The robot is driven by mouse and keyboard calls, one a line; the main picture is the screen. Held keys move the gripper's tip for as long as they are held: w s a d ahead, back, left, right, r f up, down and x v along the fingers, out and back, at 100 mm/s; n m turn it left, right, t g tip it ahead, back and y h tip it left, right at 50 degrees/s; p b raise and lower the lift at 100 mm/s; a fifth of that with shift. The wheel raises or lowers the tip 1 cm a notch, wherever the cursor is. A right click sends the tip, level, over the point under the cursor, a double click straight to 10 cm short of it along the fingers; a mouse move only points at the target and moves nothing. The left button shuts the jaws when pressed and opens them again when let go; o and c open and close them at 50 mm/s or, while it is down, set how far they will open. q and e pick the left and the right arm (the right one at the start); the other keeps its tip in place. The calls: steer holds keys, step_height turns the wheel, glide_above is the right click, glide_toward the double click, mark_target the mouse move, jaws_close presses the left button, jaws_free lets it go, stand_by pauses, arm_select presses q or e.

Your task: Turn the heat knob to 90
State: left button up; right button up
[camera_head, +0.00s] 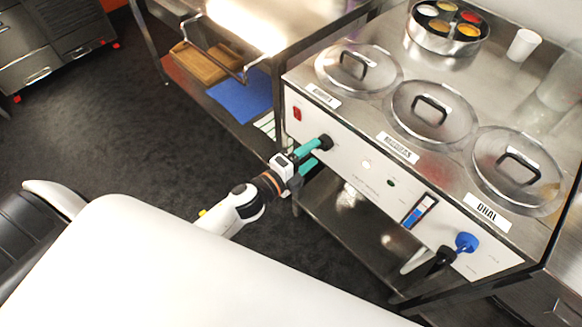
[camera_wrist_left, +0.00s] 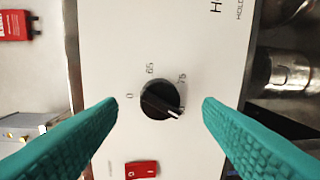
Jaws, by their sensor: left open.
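The heat knob (camera_wrist_left: 158,101) is a round black dial on the white front panel (camera_wrist_left: 120,60), seen in the left wrist view. Its white pointer line aims to the lower right, past the mark that looks like 75. Marks 0 and 65 stand left of and above it; any mark near the pointer tip is too unclear to read. My left gripper (camera_wrist_left: 159,110) is open, its teal fingers on either side of the knob with gaps. In the head view, the left gripper (camera_head: 314,150) is at the panel's left part, by the knob (camera_head: 326,142). My right gripper is not in view.
A red switch (camera_head: 297,113) is left of the knob. Three lidded pots (camera_head: 432,112) sit in the counter top above the panel. A blue knob (camera_head: 466,242) and a black fitting (camera_head: 443,257) stick out at the panel's right end. Dark floor (camera_head: 130,130) is open at left.

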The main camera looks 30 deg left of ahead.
arm_select(q)
steer(key=b+v, duration=0.1)
steer(key=v, duration=0.7)
steer(key=shift+s, duration=0.25)
steer(key=shift+a, duration=0.1)
steer(key=s+a+f+n+g+y, duration=0.2)
steer(key=s+f+n, duration=0.15)
steer(key=f, duration=0.65)
steer(key=s+a+f+n+g+y, duration=0.2)
steer(key=s+f+n+g, duration=0.15)
steer(key=f, duration=0.65)
steer(key=s+a+f+n+g+y, duration=0.1)
steer(key=s+a+f+n+g, duration=0.3)
steer(key=f, duration=0.6)
steer(key=s+d+f+n+g, duration=0.1)
steer(key=s+f+n, duration=0.3)
steer(key=s, duration=0.6)
steer(key=s+d+f+n+g+y+p, duration=0.1)
steer(key=s+f+n+g, duration=0.3)
steer(key=s+f, duration=0.5)
steer(key=shift+s+d+f, duration=0.3)
steer(key=shift+s+d, duration=0.5)
steer(key=shift+s, duration=0.3)
steer(key=shift+g, duration=0.25)
